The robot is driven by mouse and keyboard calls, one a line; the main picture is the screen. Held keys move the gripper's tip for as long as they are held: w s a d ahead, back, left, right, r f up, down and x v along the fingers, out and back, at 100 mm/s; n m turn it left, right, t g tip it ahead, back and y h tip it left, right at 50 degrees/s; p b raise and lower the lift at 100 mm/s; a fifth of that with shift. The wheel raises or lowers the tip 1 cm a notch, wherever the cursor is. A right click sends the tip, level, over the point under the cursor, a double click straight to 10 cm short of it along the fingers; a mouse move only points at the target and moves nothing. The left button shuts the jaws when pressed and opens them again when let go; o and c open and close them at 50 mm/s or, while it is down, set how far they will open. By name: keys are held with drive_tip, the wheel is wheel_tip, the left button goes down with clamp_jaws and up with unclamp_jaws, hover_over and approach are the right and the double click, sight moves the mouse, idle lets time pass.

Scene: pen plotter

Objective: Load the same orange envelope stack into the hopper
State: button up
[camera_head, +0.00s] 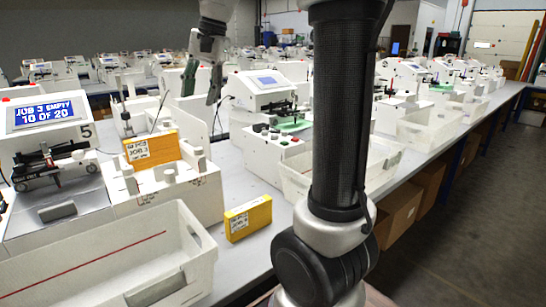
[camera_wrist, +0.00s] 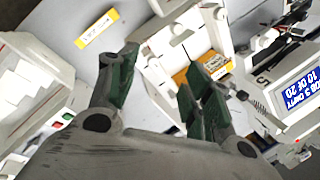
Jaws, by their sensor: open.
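One orange envelope stack (camera_head: 152,150) with a white "JOB 3" label stands upright, slightly tilted, between white posts of the hopper (camera_head: 190,200) at the left plotter. It also shows partly behind my finger in the wrist view (camera_wrist: 182,79). A second orange stack (camera_head: 248,217) lies on the table just right of that hopper, apart from it; it also shows in the wrist view (camera_wrist: 97,29). My gripper (camera_head: 203,88) is open and empty, raised above and behind the upright stack. Its green-padded fingers (camera_wrist: 158,72) are spread apart in the wrist view.
The plotter screen (camera_head: 44,115) reads "JOB 3 EMPTY 10 OF 20". A white bin (camera_head: 110,262) stands at the front left, and another bin (camera_head: 295,180) right of the loose stack. A neighbouring plotter (camera_head: 268,95) stands behind. My arm hides part of the table.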

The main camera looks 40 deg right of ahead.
drive_tip(key=s+d+f+n, duration=0.1)
drive_tip(key=s+f+n, duration=0.2)
drive_tip(key=s, duration=0.4)
drive_tip(key=s+d+f+n+t+h, duration=0.1)
drive_tip(key=s+d+f+n, duration=0.1)
drive_tip(key=s, duration=0.6)
drive_tip(key=s+d+f+n+t+h, duration=0.1)
drive_tip(key=s+d+f+n, duration=0.1)
drive_tip(key=s+f+n, duration=0.2)
drive_tip(key=s+f, duration=0.2)
drive_tip(key=s, duration=0.2)
drive_tip(key=shift+f+n, duration=0.3)
drive_tip(key=shift+n, duration=0.1)
